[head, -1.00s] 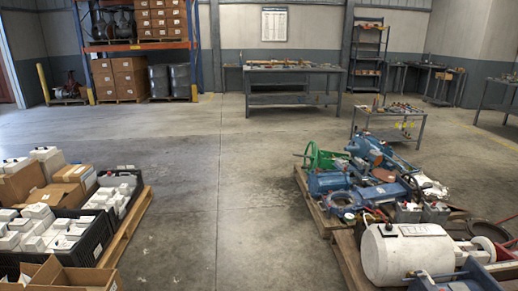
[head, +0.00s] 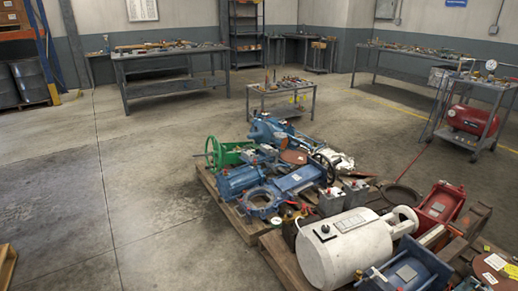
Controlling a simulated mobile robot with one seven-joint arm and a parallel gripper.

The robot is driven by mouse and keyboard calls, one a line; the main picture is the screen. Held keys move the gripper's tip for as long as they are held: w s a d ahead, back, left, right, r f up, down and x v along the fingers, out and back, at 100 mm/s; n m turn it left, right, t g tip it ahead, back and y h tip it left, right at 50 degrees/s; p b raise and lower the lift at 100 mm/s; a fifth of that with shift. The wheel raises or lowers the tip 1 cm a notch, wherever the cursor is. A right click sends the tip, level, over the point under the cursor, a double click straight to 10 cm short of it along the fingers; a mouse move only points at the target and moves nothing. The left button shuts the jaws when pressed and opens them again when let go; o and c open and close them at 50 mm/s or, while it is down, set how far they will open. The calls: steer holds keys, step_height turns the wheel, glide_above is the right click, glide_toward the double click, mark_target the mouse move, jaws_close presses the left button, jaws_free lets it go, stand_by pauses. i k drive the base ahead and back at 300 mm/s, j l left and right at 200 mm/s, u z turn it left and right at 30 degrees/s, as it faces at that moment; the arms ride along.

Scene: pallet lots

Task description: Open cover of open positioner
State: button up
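No part is clearly recognisable as the open positioner or its cover at this distance. A pallet (head: 234,208) at centre right carries blue valve and actuator parts, with a green handwheel (head: 214,153) at its left. Small grey boxes (head: 331,200) sit among these parts, too small to read. A white cylinder (head: 345,250) lies on the nearer pallet (head: 283,264), with a red housing (head: 438,204) and a blue housing (head: 405,272) beside it. My gripper is not in view.
A low cart (head: 282,98) with small items stands behind the pallets. Workbenches (head: 170,72) line the back. A red compressor (head: 470,120) sits on a cart at right. Drums (head: 30,78) stand at far left. The concrete floor at left is open.

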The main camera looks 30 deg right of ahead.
mark_target(338, 194)
steer(key=i, duration=1.25)
steer(key=i+z, duration=0.35)
steer(key=i, duration=0.2)
steer(key=i+j+z, duration=0.35)
steer(key=i, duration=0.15)
steer(key=i+z, duration=0.2)
steer(key=z, duration=0.2)
steer(key=i+z, duration=0.2)
steer(key=z, duration=0.15)
steer(key=i+j+z, duration=0.15)
steer(key=z, duration=0.25)
steer(key=i+j+z, duration=0.15)
steer(key=z, duration=0.25)
steer(key=i+j+z, duration=0.2)
steer(key=z, duration=0.15)
steer(key=i+j+z, duration=0.4)
steer(key=k+l, duration=0.1)
